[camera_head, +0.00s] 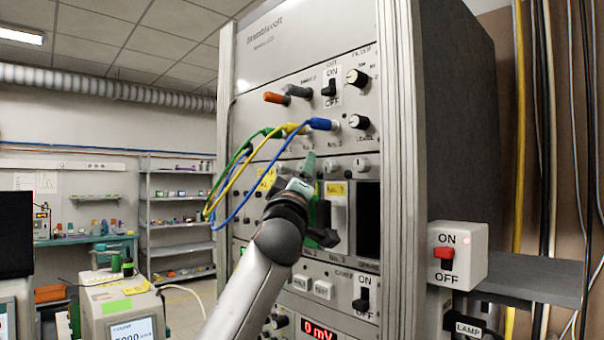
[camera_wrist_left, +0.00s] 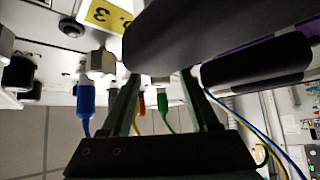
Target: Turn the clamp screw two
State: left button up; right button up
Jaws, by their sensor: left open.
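The tall grey instrument rack (camera_head: 262,60) fills the middle of the head view. A row of small pale screw heads, one of them here (camera_head: 361,163), runs across its panel below the cable plugs. I cannot tell which is clamp screw two. My left gripper (camera_head: 312,185) is in front of this panel, hiding part of it. In the left wrist view its two fingers (camera_wrist_left: 160,80) are apart. A pale hex head (camera_wrist_left: 100,62) is left of the fingers, and a green plug (camera_wrist_left: 165,90) shows between them. Nothing is clearly held. My right gripper is out of view.
Blue (camera_head: 322,124), yellow (camera_head: 290,128) and green cables loop from the panel close to my left arm. A switch box (camera_head: 458,254) and shelf stand right of the rack. Another instrument (camera_head: 120,300) is at lower left. Open floor and shelving lie behind.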

pick_arm(q)
jog(key=v, duration=1.2)
dwell(0.4)
jog(key=s+d+r+m+g+h, duration=0.1)
jog(key=d+r+m+g+h, duration=0.15)
jog(key=m+h, duration=0.5)
jog(key=s+d+r+m+g+h, duration=0.2)
jog(key=d+m+g+h, duration=0.15)
jog(key=m+h, duration=0.45)
jog(key=w+a+f+m+g+y, duration=0.1)
jog(key=w+a+m, duration=0.15)
jog(key=a, duration=0.45)
jog(key=w+a+f+m+g+y, duration=0.1)
jog(key=w+a+f+m+y, duration=0.1)
jog(key=w+a, duration=0.35)
jog(key=shift+m, duration=0.3)
jog(key=shift+s+r+x, duration=0.15)
jog(key=shift+r+x, duration=0.05)
jog(key=shift+x, duration=1.45)
jog(key=shift+s+r+x, duration=0.15)
jog(key=shift+x, duration=1.5)
jog(key=shift+s+r+x, duration=0.15)
jog(key=shift+r+x, duration=0.05)
jog(key=shift+x, duration=1.45)
jog(key=shift+d, duration=0.1)
